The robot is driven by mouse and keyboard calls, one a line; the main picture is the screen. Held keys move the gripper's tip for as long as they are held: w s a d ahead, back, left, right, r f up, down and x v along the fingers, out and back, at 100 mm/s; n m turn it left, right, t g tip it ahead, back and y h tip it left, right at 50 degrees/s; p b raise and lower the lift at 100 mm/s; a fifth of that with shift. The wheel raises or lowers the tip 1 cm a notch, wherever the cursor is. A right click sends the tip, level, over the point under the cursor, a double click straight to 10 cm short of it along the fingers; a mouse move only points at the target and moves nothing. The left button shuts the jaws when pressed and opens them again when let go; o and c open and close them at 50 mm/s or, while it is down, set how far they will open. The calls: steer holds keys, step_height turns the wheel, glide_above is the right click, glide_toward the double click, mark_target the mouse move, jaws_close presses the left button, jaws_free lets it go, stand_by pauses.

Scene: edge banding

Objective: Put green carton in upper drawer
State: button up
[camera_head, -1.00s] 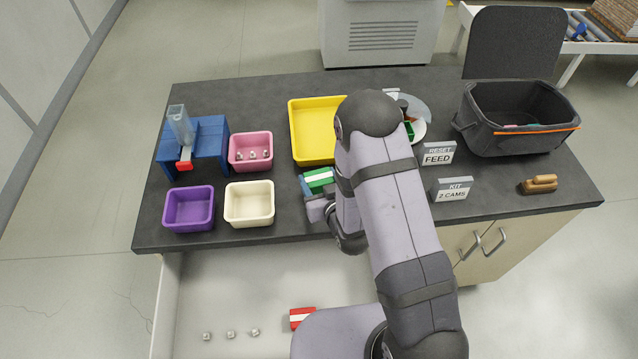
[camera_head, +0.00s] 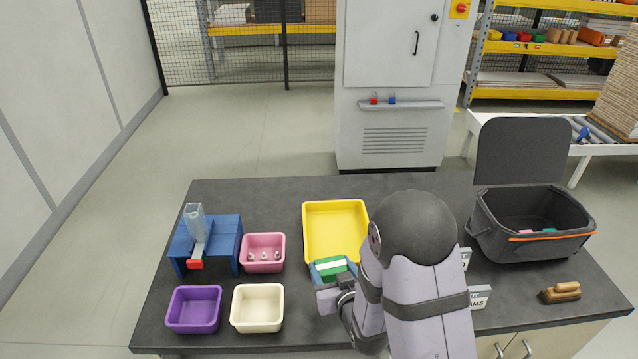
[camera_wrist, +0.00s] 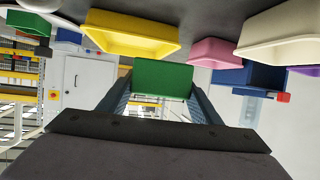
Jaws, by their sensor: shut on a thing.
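The green carton (camera_head: 333,267) with a white stripe is in my gripper (camera_head: 330,272), above the dark worktop just in front of the yellow tray. In the wrist view the carton's plain green face (camera_wrist: 162,79) sits between the two fingers of my gripper (camera_wrist: 160,92), which are shut on it. My arm hides part of the worktop to the right of the carton.
A yellow tray (camera_head: 308,240), pink bin (camera_head: 263,242), cream bin (camera_head: 257,325) and purple bin (camera_head: 194,324) stand left of my arm. A blue fixture (camera_head: 222,233) is at the left. A black crate (camera_head: 540,253) and a brown wooden piece (camera_head: 560,293) are at the right.

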steer(key=s+a+r+n+g+y+p, duration=0.2)
steer(key=s+a+n+g+y, duration=0.9)
steer(key=a, duration=0.5)
steer(key=d+r+m+t+h+p, duration=0.15)
steer(key=d+p, duration=0.25)
steer(key=d, duration=0.4)
steer(key=d+r+t+p, duration=0.2)
steer(key=d+r+p, duration=0.1)
steer(key=d, duration=0.5)
steer(key=d+r+m+t+h+p, duration=0.15)
steer(key=d+p, duration=0.25)
steer(key=d, duration=0.5)
steer(key=shift+t, duration=0.4)
steer(key=f+b, duration=0.4)
steer(key=b, duration=0.1)
steer(key=shift+s+a+f, duration=0.2)
steer(key=shift+a+f, duration=0.05)
steer(key=shift+f, duration=0.1)
